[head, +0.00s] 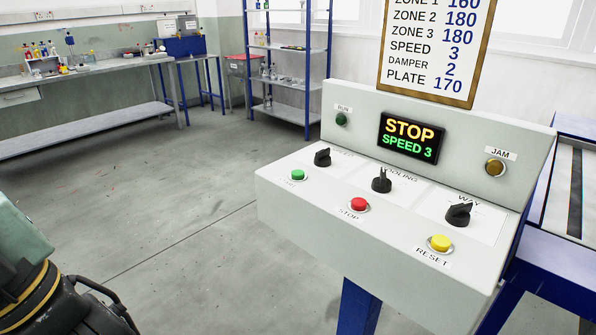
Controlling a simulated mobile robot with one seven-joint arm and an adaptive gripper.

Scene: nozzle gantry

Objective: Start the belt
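A pale control console (290,205) stands at the right on a blue leg. Its green button (298,175) is at the front left; its label is too small to read surely. A red STOP button (359,204) is in the middle and a yellow RESET button (440,242) at the front right. The display (411,138) reads STOP in orange and SPEED 3 in green. The green RUN lamp (341,119) looks dark, and the amber JAM lamp (495,168) looks dull. Part of my arm shows at the lower left, apart from the console; no gripper fingertips are visible.
Three black knobs, the left (322,157), middle (381,180) and right (459,213), sit behind the buttons. A settings board (434,50) rises behind the console. A blue-framed belt unit (560,230) adjoins at right. Open floor (190,220) lies left of the console.

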